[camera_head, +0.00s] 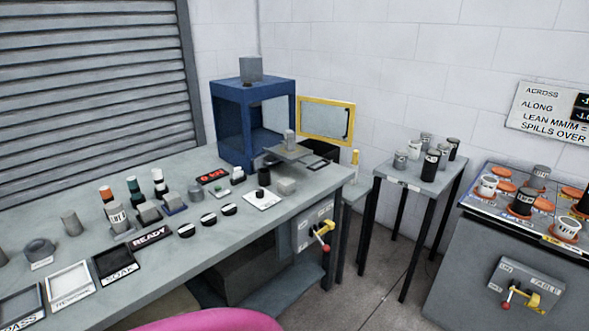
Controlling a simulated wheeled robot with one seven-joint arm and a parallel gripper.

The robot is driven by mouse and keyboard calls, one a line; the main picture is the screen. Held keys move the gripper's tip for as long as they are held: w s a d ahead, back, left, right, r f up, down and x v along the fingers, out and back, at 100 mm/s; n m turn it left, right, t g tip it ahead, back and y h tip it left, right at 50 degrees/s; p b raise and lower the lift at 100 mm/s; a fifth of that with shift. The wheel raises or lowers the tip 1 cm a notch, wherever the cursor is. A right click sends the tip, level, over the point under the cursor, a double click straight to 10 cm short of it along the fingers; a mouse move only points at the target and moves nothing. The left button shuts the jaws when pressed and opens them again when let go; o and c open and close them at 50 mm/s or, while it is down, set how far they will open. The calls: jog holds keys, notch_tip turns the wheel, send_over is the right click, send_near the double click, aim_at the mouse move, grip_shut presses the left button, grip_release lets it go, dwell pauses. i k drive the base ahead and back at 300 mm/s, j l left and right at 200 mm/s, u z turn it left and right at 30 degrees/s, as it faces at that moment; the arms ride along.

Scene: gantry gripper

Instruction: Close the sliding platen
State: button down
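The sliding platen (277,151) is a flat grey plate that sticks out at the front of a blue press frame (229,127) on the bench. It looks pulled out, with a small grey cylinder (289,139) standing on it. The press's yellow-framed door (325,102) is swung open to the right, with a dark handle on it. My gripper is not in view.
The grey bench (150,268) carries several cylinders, blocks, dark knobs and trays. A white plate with a black knob (264,176) stands in front of the platen. A small side table (412,184) and a cabinet (440,262) stand right, with floor between them.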

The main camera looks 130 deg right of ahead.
aim_at(302, 155)
jog(key=j+z, duration=0.2)
jog(key=z, duration=4.75)
jog(key=i+l+u, duration=0.75)
